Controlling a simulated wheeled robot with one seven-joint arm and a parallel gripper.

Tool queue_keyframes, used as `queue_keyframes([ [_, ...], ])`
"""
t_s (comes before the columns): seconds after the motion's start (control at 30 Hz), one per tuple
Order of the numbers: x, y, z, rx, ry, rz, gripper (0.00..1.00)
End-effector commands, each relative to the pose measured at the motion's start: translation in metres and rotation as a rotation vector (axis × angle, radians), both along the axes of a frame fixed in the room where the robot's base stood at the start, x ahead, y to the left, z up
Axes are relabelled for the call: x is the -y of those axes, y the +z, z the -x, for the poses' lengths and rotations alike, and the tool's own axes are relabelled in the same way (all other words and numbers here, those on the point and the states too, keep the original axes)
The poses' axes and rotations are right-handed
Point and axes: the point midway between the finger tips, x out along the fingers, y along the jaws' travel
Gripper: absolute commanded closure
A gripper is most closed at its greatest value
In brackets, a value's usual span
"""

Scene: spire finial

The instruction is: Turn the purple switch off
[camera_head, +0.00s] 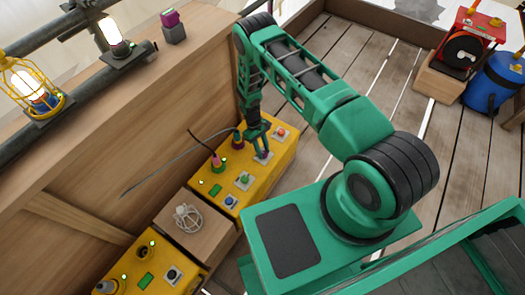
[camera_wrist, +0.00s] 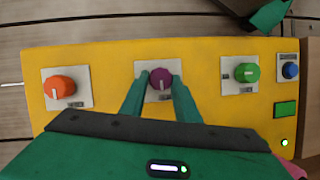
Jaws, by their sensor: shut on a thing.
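The purple switch (camera_wrist: 160,82) is a round knob on a white plate, in the middle of a yellow box (camera_wrist: 110,62) in the wrist view. A pale mark on the knob points down in that view. My gripper (camera_wrist: 160,88) has its two green fingers on either side of the knob, shut on it. In the head view my gripper (camera_head: 258,140) reaches down to the yellow box (camera_head: 215,205), and the purple knob is mostly hidden there by the fingers.
An orange knob (camera_wrist: 60,89) and a green knob (camera_wrist: 246,73) flank the purple one, with a blue button (camera_wrist: 290,71) beyond. Dark cables rise from plugs (camera_head: 218,163) on the box. A wooden wall (camera_head: 90,150) stands behind.

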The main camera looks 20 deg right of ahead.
Motion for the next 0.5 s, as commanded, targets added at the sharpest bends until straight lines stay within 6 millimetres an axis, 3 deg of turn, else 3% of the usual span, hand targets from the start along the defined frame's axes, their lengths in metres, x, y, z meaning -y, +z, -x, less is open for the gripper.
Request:
queue_keyframes([
  [0.17,-0.0010,0.0003,-0.0032,0.007,0.001,-0.002,0.94],
  [0.2,-0.0010,0.0003,-0.0030,0.007,0.001,-0.002,0.62],
  [0.23,-0.0009,0.0004,-0.0029,0.007,0.001,-0.002,0.55],
  [0.5,-0.0001,0.0002,-0.0012,0.003,0.000,0.000,0.53],
])
